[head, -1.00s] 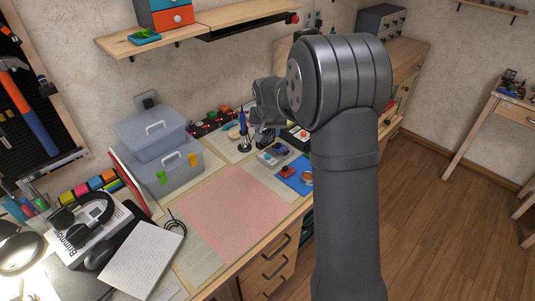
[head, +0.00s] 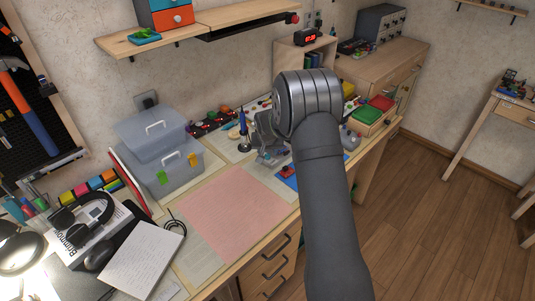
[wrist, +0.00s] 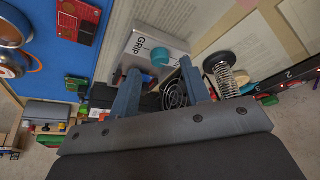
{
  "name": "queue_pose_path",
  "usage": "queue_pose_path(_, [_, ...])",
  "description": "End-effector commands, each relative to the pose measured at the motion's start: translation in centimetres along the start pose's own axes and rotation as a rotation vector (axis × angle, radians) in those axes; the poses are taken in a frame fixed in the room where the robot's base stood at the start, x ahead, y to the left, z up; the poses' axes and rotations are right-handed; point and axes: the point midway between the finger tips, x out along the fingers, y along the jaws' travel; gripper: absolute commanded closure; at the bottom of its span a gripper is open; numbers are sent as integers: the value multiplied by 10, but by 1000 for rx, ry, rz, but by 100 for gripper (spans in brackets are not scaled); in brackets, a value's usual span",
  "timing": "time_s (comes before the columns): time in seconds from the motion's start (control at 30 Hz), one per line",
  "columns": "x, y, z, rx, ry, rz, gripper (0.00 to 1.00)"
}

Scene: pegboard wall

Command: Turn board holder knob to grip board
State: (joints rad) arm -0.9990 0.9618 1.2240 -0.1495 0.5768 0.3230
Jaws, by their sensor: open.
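The board holder (wrist: 145,42) is a grey box marked "GRIP" at the top middle of the wrist view. Its teal round knob (wrist: 161,57) faces the camera. My gripper (wrist: 160,68) is open and empty, with one blue-grey finger on each side of the knob in the picture. I cannot tell whether the fingertips are level with the knob or still short of it. In the head view my gripper (head: 270,152) is over the back of the desk and largely covers the holder. No board can be made out in the holder's jaws.
A blue mat (wrist: 45,55) with a red circuit board (wrist: 80,22) lies left of the holder in the wrist view. A coiled-spring stand (wrist: 222,75) and a black fan (wrist: 175,97) are close by on the right. The pink mat (head: 232,212) is clear.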

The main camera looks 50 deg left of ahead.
Motion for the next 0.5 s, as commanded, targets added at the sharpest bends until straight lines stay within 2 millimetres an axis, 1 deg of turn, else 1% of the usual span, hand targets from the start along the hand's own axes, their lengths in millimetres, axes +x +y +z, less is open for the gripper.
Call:
queue_pose_path(0.03, [8,0,0,0,-2,0,57])
queue_pose_path(0.2, [21,0,0,0,0,0,57])
queue_pose_path(0.5, [25,0,0,0,1,0,57])
